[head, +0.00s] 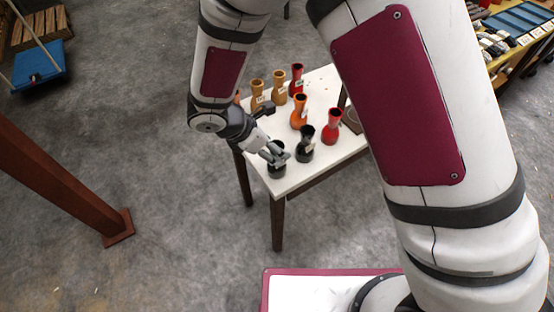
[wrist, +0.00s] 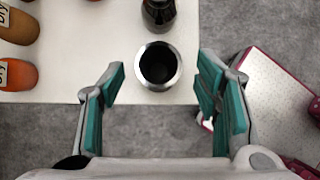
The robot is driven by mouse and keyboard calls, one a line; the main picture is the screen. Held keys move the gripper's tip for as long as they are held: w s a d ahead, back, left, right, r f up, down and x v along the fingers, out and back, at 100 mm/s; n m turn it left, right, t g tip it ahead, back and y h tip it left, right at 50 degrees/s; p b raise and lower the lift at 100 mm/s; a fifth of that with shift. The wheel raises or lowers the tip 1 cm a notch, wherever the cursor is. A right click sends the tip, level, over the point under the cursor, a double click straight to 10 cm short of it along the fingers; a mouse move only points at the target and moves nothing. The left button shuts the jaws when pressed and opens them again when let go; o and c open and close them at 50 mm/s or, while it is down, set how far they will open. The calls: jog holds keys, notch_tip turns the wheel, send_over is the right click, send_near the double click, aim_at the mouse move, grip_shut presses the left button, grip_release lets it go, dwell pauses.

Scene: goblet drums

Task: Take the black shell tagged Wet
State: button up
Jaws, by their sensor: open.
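Two black goblet-shaped shells stand upright on the white table. The nearer black shell (head: 277,171) is at the table's front corner, below my gripper (head: 275,154). In the wrist view its round metal-rimmed mouth (wrist: 158,65) lies between my open fingers (wrist: 160,84), with a gap on both sides. The other black shell (head: 305,146) stands just behind and right of it, with a pale tag I cannot read. It is partly in the wrist view too (wrist: 158,12). No tag shows on the nearer shell, so I cannot tell which is tagged Wet.
On the white table (head: 318,172) also stand a red shell (head: 331,128), an orange shell (head: 298,113), two tan shells (head: 257,96) (head: 280,90) and a dark red shell (head: 297,80). Grey floor lies beyond the table's front edge. A wooden post (head: 65,180) is at the left.

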jog(key=shift+x, duration=3.25)
jog(key=shift+w, duration=0.1)
grip_shut()
